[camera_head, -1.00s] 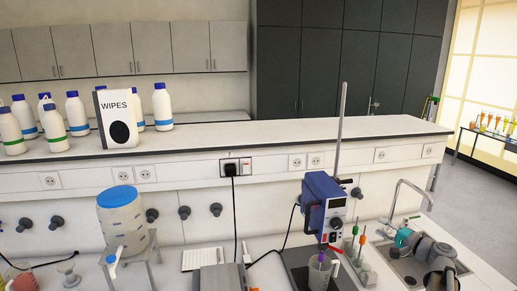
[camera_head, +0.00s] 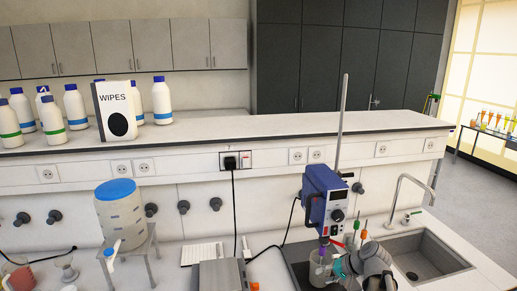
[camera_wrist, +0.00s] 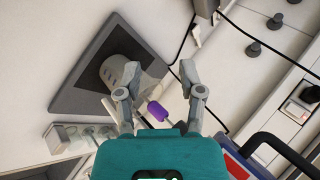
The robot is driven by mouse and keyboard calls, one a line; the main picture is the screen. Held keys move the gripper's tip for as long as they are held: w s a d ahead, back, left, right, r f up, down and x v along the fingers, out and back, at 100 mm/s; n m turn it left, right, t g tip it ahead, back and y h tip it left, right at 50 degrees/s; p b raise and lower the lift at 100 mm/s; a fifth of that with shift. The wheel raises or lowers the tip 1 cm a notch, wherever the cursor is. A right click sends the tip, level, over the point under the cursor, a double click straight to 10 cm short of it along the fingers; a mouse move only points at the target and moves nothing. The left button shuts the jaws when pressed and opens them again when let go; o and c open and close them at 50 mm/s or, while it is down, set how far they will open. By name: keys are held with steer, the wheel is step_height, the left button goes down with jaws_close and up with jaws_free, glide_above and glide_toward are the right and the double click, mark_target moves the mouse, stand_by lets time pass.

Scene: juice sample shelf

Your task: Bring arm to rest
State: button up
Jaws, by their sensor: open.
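My gripper (camera_head: 338,268) is beside the beaker at the blue overhead stirrer (camera_head: 326,200), in the lower right of the head view. In the wrist view my gripper (camera_wrist: 160,72) has its two fingers spread apart, with nothing held between them. The beaker (camera_wrist: 116,68) stands on a dark base plate (camera_wrist: 72,88), just beyond the left finger. A purple piece (camera_wrist: 158,111) shows between the fingers; I cannot tell whether the gripper touches it. My arm partly hides the beaker and the rack in the head view.
A sink (camera_head: 428,255) with a curved tap (camera_head: 412,182) lies to the right. Upright colored sticks (camera_head: 364,230) stand close behind my arm. A blue-lidded container (camera_head: 122,215) on a stand is at left. The raised shelf (camera_head: 270,127) holds several bottles and a wipes box (camera_head: 117,112).

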steer(key=s+a+f+n+g+h+b, duration=0.2)
steer(key=s+a+f+n+g+h, duration=0.2)
steer(key=s+f+h, duration=0.3)
steer(key=shift+s+a+f, duration=0.2)
steer(key=shift+s+f, duration=0.15)
steer(key=shift+s, duration=1.2)
